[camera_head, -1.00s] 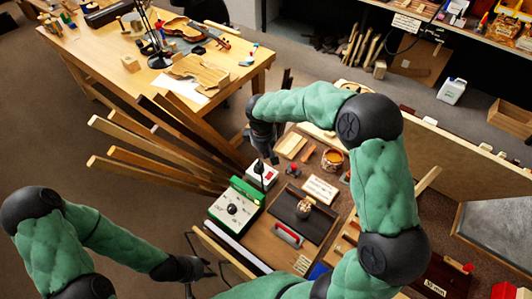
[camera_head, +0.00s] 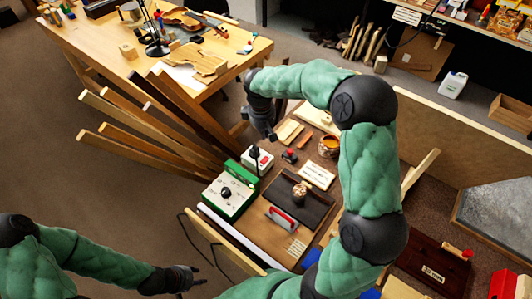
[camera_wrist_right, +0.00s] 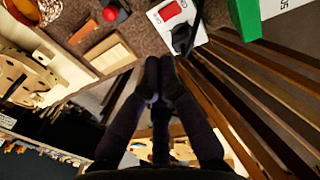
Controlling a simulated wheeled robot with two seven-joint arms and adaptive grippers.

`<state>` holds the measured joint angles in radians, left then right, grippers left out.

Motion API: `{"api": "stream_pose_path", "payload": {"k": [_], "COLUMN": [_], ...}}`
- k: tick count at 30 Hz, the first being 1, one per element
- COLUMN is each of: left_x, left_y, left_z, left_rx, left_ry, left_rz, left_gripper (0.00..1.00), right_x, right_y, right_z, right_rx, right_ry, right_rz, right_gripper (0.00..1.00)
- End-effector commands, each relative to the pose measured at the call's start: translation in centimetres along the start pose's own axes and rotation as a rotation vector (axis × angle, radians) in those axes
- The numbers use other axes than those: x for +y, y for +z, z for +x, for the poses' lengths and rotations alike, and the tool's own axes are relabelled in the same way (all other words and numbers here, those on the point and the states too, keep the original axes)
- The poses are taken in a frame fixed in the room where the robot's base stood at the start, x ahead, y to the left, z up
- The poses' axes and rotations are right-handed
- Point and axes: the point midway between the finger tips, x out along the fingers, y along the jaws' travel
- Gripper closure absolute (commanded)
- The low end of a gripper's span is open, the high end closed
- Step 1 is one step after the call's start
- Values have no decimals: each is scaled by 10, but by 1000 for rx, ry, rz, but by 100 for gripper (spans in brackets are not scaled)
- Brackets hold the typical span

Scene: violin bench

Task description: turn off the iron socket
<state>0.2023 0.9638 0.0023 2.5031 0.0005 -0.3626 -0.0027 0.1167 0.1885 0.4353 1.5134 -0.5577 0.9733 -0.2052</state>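The iron socket (camera_head: 258,160) is a white box with a red rocker switch beside the green box. In the right wrist view the socket (camera_wrist_right: 158,17) is at the top, with its red switch (camera_wrist_right: 170,11) and a black plug (camera_wrist_right: 183,38) in it. I cannot tell the switch's position. My right gripper (camera_head: 271,137) hangs just behind the socket, apart from it. In the right wrist view its fingertips (camera_wrist_right: 160,90) are together and empty, below the socket. My left gripper (camera_head: 199,275) is open and empty at the lower left, off the bench's front edge.
The green box with a dial (camera_head: 228,193) adjoins the socket. Wooden strips (camera_head: 150,125) stick out to the left.

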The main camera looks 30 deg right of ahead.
Motion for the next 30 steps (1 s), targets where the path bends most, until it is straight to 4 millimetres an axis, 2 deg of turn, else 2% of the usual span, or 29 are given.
{"api": "stream_pose_path", "payload": {"k": [5,22,30], "left_x": [-2,-13,-15], "left_y": [0,-1,-1], "left_z": [4,35,43], "left_rx": [0,-1,-1], "left_ry": [0,0,0], "left_rz": [0,0,0], "left_gripper": [60,60,60], "right_x": [0,-1,0], "right_y": [0,1,0], "right_z": [14,115,138], "right_rx": [-2,-3,-1], "right_ry": [-1,-1,0], "right_rz": [0,0,0], "right_gripper": [100,100,100]}}
